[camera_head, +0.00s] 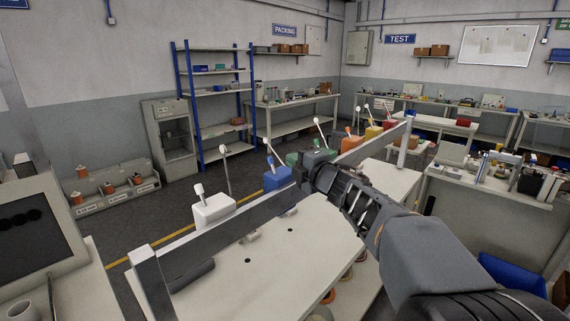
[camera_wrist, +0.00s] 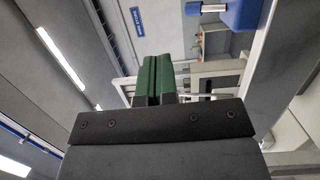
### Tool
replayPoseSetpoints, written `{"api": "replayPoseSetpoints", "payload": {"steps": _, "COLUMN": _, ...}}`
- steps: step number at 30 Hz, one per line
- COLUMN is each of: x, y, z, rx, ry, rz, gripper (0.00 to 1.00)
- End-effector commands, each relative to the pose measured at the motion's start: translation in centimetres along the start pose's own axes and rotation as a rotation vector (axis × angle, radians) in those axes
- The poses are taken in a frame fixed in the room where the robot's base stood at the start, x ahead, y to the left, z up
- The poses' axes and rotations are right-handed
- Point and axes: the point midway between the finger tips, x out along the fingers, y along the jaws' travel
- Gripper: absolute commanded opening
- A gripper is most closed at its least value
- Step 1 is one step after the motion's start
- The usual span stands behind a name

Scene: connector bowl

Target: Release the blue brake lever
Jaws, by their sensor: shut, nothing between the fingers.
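The blue brake lever's box (camera_head: 278,178) stands in a row of coloured lever boxes in the head view. Its lever (camera_head: 271,160) leans up and left from the box. A blue part with a silver cylinder (camera_wrist: 213,8) shows at the top right of the wrist view. My gripper (camera_wrist: 152,80) shows green finger pads pressed together with nothing between them. In the head view my arm reaches in from the lower right, and its end is close to the right of the blue box, apart from the lever. The arm hides part of the row behind it.
A white lever box (camera_head: 212,209) stands left of the blue one. Orange (camera_head: 351,143), yellow (camera_head: 373,131) and red (camera_head: 390,124) boxes stand farther right. A long metal rail (camera_head: 225,232) runs in front of the row. A blue-framed shelf (camera_head: 212,132) stands at the back.

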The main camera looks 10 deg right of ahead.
Motion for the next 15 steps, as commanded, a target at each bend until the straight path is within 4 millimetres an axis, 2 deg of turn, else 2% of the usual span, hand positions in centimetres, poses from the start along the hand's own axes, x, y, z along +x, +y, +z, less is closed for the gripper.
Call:
{"api": "replayPoseSetpoints", "payload": {"steps": 1, "x": -1.0, "y": 0.5, "z": 0.2, "rx": -0.003, "ry": -0.005, "rz": 0.003, "gripper": 0.00}}
{"api": "replayPoseSetpoints", "payload": {"steps": 6, "x": -3.0, "y": 1.5, "z": 0.1, "rx": -0.002, "ry": -0.005, "rz": 0.001, "gripper": 0.00}}
{"api": "replayPoseSetpoints", "payload": {"steps": 15, "x": -4.3, "y": 2.2, "z": -0.1, "rx": 0.000, "ry": -0.001, "rz": 0.001, "gripper": 0.00}}
